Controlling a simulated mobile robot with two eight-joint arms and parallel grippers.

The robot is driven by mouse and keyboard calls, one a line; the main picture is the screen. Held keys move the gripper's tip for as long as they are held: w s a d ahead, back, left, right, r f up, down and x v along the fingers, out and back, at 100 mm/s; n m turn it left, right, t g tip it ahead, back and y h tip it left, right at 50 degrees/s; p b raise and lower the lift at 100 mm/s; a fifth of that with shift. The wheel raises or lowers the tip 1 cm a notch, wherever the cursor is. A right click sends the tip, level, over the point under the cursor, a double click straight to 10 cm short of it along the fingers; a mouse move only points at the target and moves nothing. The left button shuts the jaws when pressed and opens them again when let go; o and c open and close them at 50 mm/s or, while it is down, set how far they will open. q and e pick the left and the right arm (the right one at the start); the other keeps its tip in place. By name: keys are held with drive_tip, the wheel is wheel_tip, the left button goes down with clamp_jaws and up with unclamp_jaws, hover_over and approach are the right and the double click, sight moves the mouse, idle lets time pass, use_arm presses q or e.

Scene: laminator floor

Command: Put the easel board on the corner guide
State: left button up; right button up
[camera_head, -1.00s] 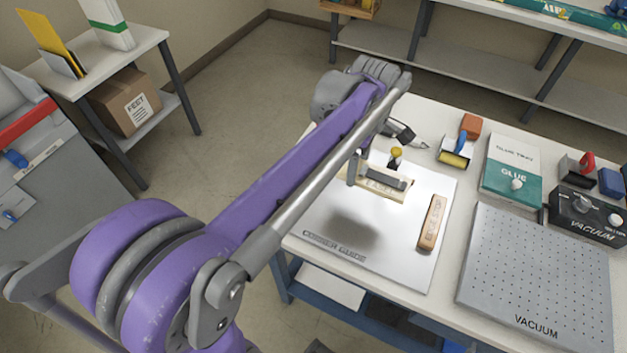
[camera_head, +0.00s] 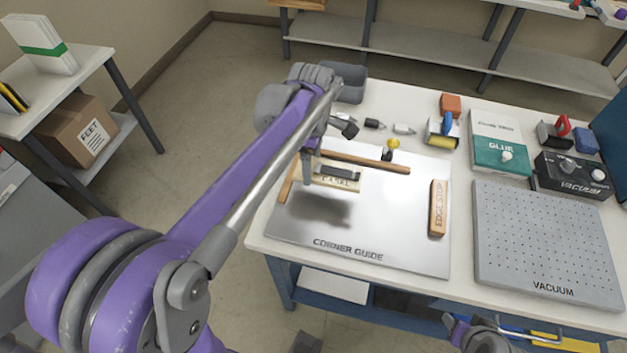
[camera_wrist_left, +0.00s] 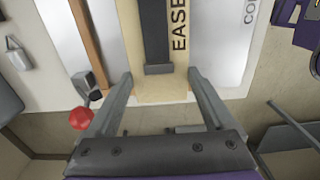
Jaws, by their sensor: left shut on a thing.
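The easel board (camera_head: 345,187), a cream piece with a dark grey strip, is held above the corner guide, with its shadow on the plate. My left gripper (camera_head: 314,172) is shut on one end of it. The left wrist view shows the board (camera_wrist_left: 181,60) between the two fingers. The corner guide (camera_head: 400,235) is a shiny plate on the table, with wooden rails along its back and left edges. The board hangs near the corner of these rails; the arm partly hides the area. A grey part at the bottom right, seemingly my right gripper (camera_head: 478,332), is cut off by the frame.
A wooden edge stop (camera_head: 438,208) lies on the plate's right side. The perforated vacuum board (camera_head: 545,245) is to its right. The plate's front middle is clear.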

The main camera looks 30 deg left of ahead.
sight(312, 186)
use_arm(q)
wheel_tip(312, 186, down, 2)
drive_tip(key=shift+d+f, duration=0.1)
drive_tip(key=shift+f, duration=1.95)
drive_tip(key=shift+f+b, duration=0.15)
drive_tip(key=shift+b, duration=0.15)
drive_tip(key=o, duration=1.2)
drive_tip(key=shift+c, duration=0.2)
wheel_tip(312, 186, up, 12)
drive_tip(key=shift+r+p, duration=0.15)
drive_tip(key=shift+p, duration=0.45)
